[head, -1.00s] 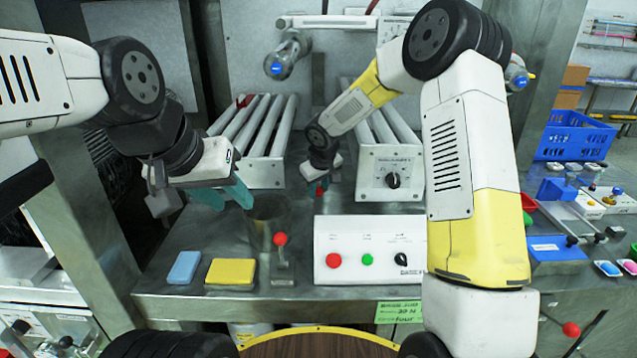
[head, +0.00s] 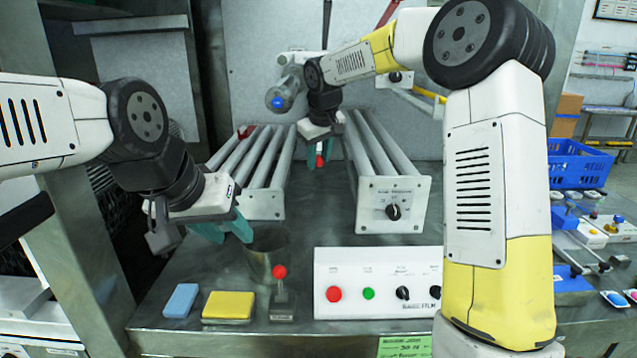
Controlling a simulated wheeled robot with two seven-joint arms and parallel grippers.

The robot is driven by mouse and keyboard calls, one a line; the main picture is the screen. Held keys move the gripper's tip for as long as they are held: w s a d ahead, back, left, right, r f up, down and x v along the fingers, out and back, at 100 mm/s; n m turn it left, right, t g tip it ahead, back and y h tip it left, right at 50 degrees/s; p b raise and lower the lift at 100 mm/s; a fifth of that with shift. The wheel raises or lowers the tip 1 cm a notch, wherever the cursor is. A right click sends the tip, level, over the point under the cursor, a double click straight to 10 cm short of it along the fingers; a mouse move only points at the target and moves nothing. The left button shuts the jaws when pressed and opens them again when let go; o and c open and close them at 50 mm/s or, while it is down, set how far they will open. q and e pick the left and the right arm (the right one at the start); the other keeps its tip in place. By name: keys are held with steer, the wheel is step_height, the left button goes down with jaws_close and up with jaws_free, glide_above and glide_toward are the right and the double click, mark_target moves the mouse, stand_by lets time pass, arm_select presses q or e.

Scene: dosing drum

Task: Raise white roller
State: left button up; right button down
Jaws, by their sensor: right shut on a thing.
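My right gripper (head: 318,158) is shut on a small red knob (head: 319,161), held between the two roller beds near the back panel. What hangs below the knob is too small to tell. White-grey rollers lie in the left bed (head: 262,205) and the right bed (head: 378,203). A pale horizontal bar (head: 290,58) on the back panel is mostly hidden behind my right arm; I cannot tell which part is the white roller. My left gripper (head: 228,231) is open and empty, just left of a dark metal cylinder (head: 265,252).
A white control box (head: 372,280) with red and green buttons stands at the front. A red-knobbed lever (head: 280,288), a yellow block (head: 229,306) and a blue block (head: 181,301) sit left of it. A blue crate (head: 578,165) is far right.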

steer(key=shift+r, duration=2.15)
steer(key=c, duration=1.1)
jaws_free()
steer(key=shift+o, duration=0.2)
steer(key=v, duration=0.7)
steer(key=shift+s+r, duration=0.15)
steer(key=shift+r, duration=0.25)
